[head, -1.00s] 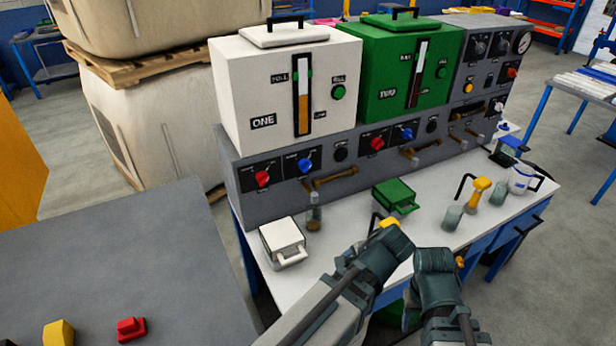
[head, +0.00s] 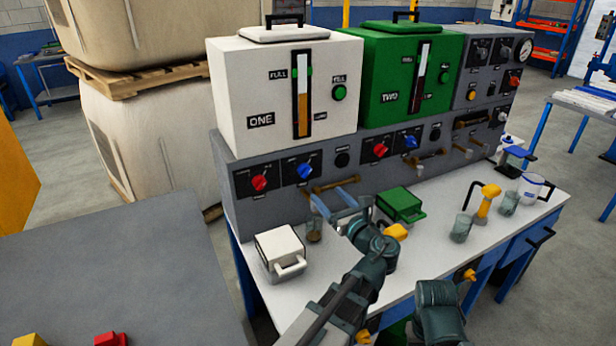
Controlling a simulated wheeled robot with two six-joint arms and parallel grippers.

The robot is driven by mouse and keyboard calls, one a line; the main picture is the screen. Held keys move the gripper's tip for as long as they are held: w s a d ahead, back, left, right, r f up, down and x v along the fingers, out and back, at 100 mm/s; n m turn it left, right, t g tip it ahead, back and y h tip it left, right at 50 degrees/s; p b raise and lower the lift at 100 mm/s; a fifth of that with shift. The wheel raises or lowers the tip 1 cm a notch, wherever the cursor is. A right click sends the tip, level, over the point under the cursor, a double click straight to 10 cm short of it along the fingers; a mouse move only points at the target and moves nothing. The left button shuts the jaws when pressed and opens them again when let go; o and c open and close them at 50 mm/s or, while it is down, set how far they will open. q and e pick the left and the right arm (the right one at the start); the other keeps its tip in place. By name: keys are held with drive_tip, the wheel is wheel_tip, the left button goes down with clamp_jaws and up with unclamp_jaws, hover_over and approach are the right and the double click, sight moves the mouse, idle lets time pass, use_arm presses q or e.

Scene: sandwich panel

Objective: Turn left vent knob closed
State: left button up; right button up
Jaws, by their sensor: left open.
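A grey control panel (head: 238,208) runs along the back of the white bench. Below the white tank ONE it carries a red knob (head: 259,183) and a blue knob (head: 304,170). Below the green tank are another red knob (head: 380,150) and blue knob (head: 411,142). The small labels are unreadable, so I cannot tell which is the left vent knob. My left gripper (head: 337,204) is open and empty, in front of the panel, lower right of the first blue knob and apart from it. My right arm shows at the bottom, but its fingers are not visible.
A white lidded box (head: 281,252) and a green one (head: 401,204) stand on the bench. A glass jar (head: 314,230) is beside my left gripper. Brass handles (head: 335,183) stick out below the knobs. Cups and a yellow tool (head: 487,203) stand to the right.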

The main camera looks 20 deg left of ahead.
sight(308, 175)
use_arm(q)
drive_tip(key=x, duration=1.2)
drive_tip(key=shift+w+a, duration=0.25)
clamp_jaws()
